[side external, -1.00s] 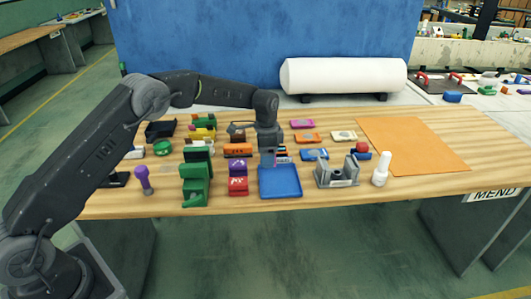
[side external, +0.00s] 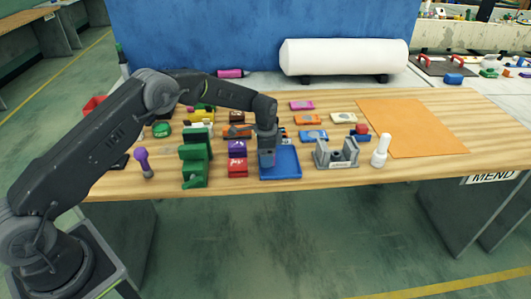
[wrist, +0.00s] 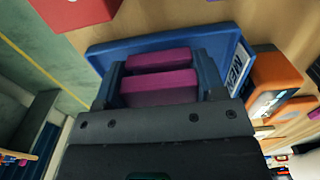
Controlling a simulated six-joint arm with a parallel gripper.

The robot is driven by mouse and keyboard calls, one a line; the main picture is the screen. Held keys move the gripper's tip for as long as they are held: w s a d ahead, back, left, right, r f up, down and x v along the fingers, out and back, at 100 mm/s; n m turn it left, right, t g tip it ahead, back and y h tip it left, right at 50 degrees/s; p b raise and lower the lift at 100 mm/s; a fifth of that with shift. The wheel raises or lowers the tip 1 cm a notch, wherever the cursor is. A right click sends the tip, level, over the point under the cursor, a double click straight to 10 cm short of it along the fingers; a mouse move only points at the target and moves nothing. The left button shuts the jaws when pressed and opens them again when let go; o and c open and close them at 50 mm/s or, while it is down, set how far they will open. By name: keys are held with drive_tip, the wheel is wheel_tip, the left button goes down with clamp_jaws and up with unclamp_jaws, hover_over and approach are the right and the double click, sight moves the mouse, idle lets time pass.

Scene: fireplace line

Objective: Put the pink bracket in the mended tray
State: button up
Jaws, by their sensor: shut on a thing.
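The mended tray is a shallow blue tray (side external: 292,163) near the front edge of the wooden table. In the wrist view, the tray (wrist: 112,50) carries a label partly reading "MEN". My gripper (side external: 266,165) points down over the tray's left part. In the wrist view, my gripper (wrist: 160,72) is shut on the pink bracket (wrist: 160,90), which shows as two magenta bars between the fingers, against the tray's blue floor. Whether the bracket touches the floor I cannot tell. The bracket is hidden behind my gripper in the side view.
Green parts (side external: 195,165) and red and purple blocks (side external: 237,167) stand left of the tray. A grey fixture (side external: 336,155) and a white bottle (side external: 381,151) stand to its right. An orange sheet (side external: 415,130) lies flat at the right. Several coloured pieces lie behind.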

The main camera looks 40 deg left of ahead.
drive_tip(key=shift+f, duration=0.55)
drive_tip(key=o, duration=0.6)
drive_tip(key=shift+o, duration=0.2)
drive_tip(key=o, duration=0.5)
drive_tip(key=shift+c, duration=1.3)
drive_tip(key=shift+r, duration=3.05)
drive_tip(key=shift+r, duration=0.1)
